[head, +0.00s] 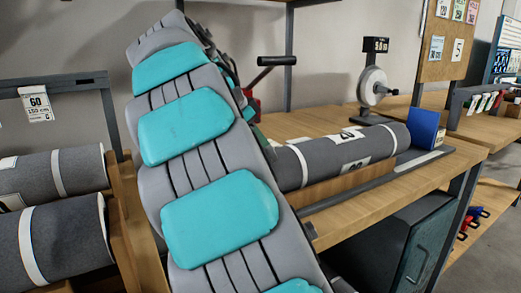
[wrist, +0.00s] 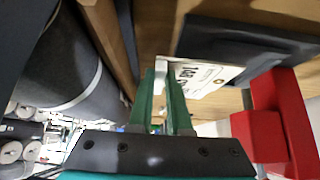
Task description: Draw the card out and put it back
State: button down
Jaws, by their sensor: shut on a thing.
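My gripper (wrist: 161,92) shows in the wrist view with two green fingers close together. It is shut on a white card (wrist: 205,76) with black print and a small brown mark, held by its near left edge at the fingertips. The card lies in front of a dark flat plate (wrist: 235,45); I cannot tell whether it is still inside a holder.
Grey rolls (head: 60,235) lie on a wooden rack at left, below a hanging tag (head: 37,104). Another grey roll (head: 345,158) lies on the bench near a blue block (head: 425,129). A red part (wrist: 268,125) stands close right of the gripper in the wrist view.

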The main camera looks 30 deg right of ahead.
jog(key=shift+r+p, duration=1)
jog(key=shift+r, duration=0.9)
jog(key=shift+d, duration=0.1)
